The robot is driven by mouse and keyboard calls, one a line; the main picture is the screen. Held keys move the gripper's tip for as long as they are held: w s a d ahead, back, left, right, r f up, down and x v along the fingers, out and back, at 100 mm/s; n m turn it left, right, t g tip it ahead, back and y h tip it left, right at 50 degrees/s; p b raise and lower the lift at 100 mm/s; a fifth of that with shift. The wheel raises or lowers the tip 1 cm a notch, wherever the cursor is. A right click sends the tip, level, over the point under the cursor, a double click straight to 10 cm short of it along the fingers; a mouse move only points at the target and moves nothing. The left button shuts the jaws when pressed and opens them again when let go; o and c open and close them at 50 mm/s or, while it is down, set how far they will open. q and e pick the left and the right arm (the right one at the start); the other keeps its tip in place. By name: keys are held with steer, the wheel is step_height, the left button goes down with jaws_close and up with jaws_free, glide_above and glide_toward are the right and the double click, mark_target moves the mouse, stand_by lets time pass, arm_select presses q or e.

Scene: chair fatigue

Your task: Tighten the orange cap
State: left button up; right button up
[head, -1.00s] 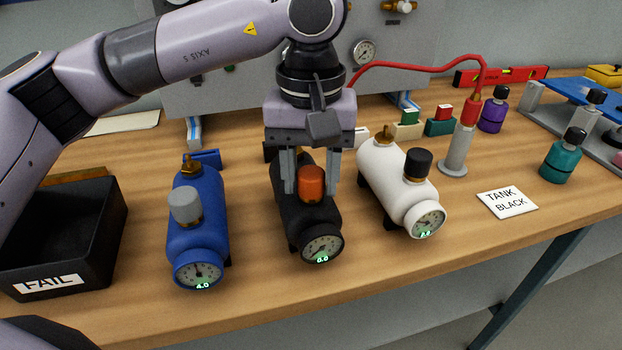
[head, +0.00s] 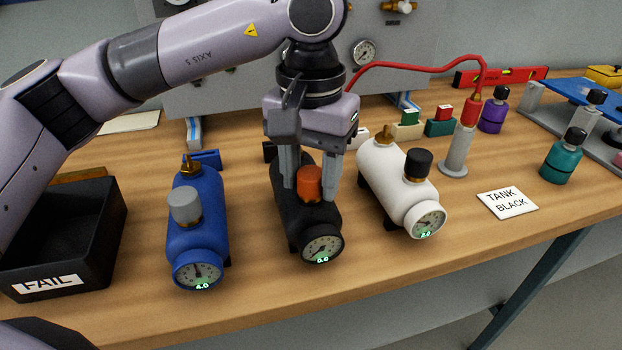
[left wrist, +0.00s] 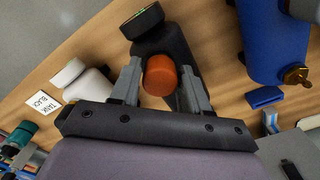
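The black tank (head: 296,226) lies on the bench between a blue and a white tank, its gauge facing the front and reading 0.0. The orange cap (head: 310,184) sits on top of it and also shows in the left wrist view (left wrist: 160,75). My left gripper (head: 309,186) points down from above, one finger on each side of the cap. In the left wrist view the fingertips (left wrist: 161,78) sit close against the cap's sides and look shut on it. The fingers partly hide the tank behind. My right gripper is not in view.
The blue tank (head: 196,235) with a grey cap reads 4.0. The white tank (head: 385,170) has a black cap. A FAIL bin (head: 95,240) stands left, a TANK BLACK card (head: 507,203) right. A red hose (head: 420,68) arches behind. The bench's front strip is clear.

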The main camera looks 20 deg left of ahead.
arm_select(q)
steer(key=shift+o, duration=0.8)
steer(key=n, duration=0.2)
steer(key=shift+n+b, duration=0.3)
steer(key=shift+n, duration=0.7)
steer(key=n, duration=0.3)
steer(key=shift+n+b, duration=0.3)
steer(key=shift+b, duration=0.05)
steer(key=shift+n, duration=0.4)
